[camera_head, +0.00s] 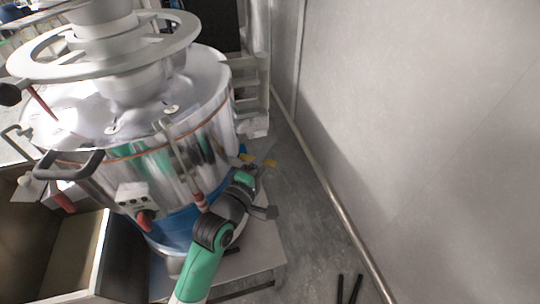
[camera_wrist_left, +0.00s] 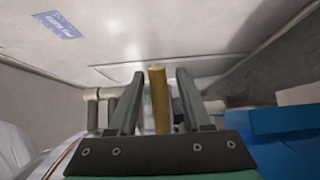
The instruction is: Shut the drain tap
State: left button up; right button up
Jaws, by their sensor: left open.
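The drain tap shows in the left wrist view as an upright brass-yellow handle (camera_wrist_left: 159,100) between the two fingers of my left gripper (camera_wrist_left: 158,100). The fingers are open, with a gap visible on both sides of the handle. In the head view my left gripper (camera_head: 258,168) is beside the lower right side of the steel grinder vessel (camera_head: 160,165), by small yellow parts (camera_head: 270,162). The tap's body is mostly hidden there. Two dark parallel bars (camera_head: 348,289) at the bottom right edge may be my right gripper's fingers; I cannot tell their state.
A blue part (camera_head: 178,230) lies under the vessel, above a grey bench (camera_head: 262,255). An open box (camera_head: 75,255) stands at the left. A wall (camera_head: 420,110) with a pipe along its foot bounds the right. The floor between is clear.

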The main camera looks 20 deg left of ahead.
pick_arm(q)
jog(key=shift+w, duration=0.2)
grip_shut()
dwell(1.3)
